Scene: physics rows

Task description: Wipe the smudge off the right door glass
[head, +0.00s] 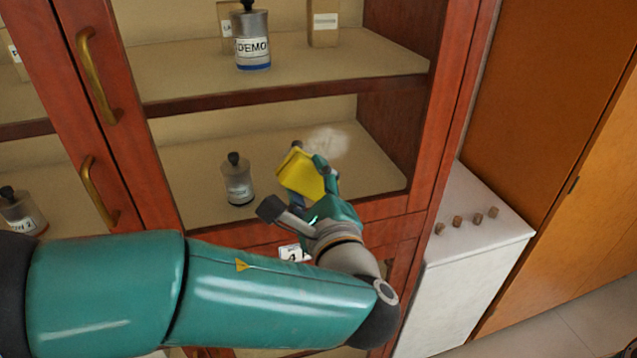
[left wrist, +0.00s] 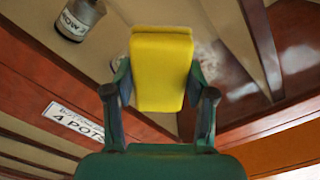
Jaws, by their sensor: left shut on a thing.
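My left gripper (head: 312,178) is shut on a yellow sponge-like block (head: 300,174), held in front of the right door glass (head: 275,205). In the left wrist view the yellow block (left wrist: 161,68) sits between both fingers. A pale whitish smudge (head: 326,142) shows on the glass, just above and to the right of the block. In the left wrist view a pale patch (left wrist: 207,58) shows beside the block, partly hidden by it. I cannot tell whether the block touches the glass.
Behind the glass stand a bottle marked DEMO (head: 252,42) and a smaller bottle (head: 237,182). A white cabinet (head: 470,240) with several small brown blocks stands at right.

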